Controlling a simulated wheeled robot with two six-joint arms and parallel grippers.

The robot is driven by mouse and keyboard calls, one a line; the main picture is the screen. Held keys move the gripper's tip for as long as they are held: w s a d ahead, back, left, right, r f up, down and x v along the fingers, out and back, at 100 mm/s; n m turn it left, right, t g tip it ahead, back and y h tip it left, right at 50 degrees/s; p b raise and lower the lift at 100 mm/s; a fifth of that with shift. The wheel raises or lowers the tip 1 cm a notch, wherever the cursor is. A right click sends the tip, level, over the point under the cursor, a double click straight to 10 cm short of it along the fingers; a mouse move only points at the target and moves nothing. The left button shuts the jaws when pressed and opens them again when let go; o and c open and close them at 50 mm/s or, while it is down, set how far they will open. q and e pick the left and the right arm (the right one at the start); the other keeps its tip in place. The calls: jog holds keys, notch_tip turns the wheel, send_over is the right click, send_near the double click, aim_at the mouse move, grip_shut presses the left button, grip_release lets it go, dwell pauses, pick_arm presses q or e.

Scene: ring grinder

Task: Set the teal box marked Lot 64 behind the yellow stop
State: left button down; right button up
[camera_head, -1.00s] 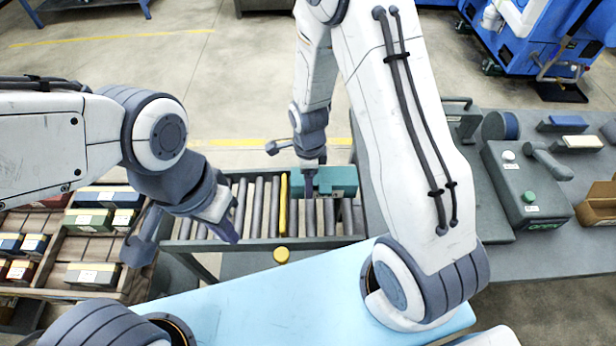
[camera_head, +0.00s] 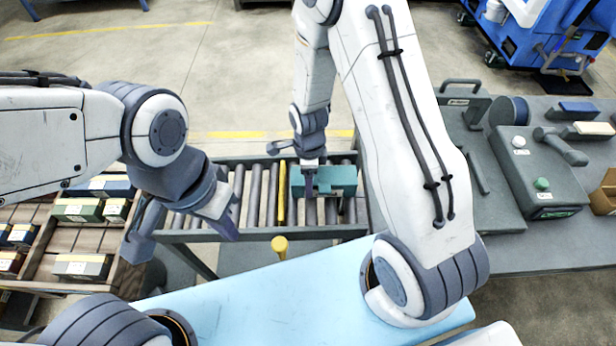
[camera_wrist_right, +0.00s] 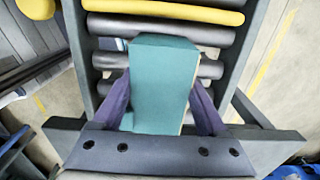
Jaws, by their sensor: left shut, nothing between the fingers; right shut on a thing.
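The teal box (camera_head: 335,178) is on or just above the roller conveyor (camera_head: 262,236), to the right of the yellow stop (camera_head: 282,192) in the head view. My right gripper (camera_head: 308,188) is shut on the box; the right wrist view also shows the teal box (camera_wrist_right: 162,80) between both fingers. In that view the yellow stop (camera_wrist_right: 180,10) crosses the rollers beyond the box. No lot marking is readable. My left gripper (camera_head: 226,228) is shut and empty over the left end of the conveyor.
A wooden rack (camera_head: 40,262) with several cartons stands at the left. A grey bench (camera_head: 470,180) with a green-buttoned box (camera_head: 540,190) stands at the right. A yellow knob (camera_head: 280,243) rises at the conveyor's near edge. Rollers left of the stop are bare.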

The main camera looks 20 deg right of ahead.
jog(key=shift+f, duration=0.3)
dwell(0.5)
jog(key=o, duration=1.3)
jog(key=shift+c, duration=0.2)
jog(key=shift+r+p, duration=3.15)
jog(key=shift+r, duration=0.85)
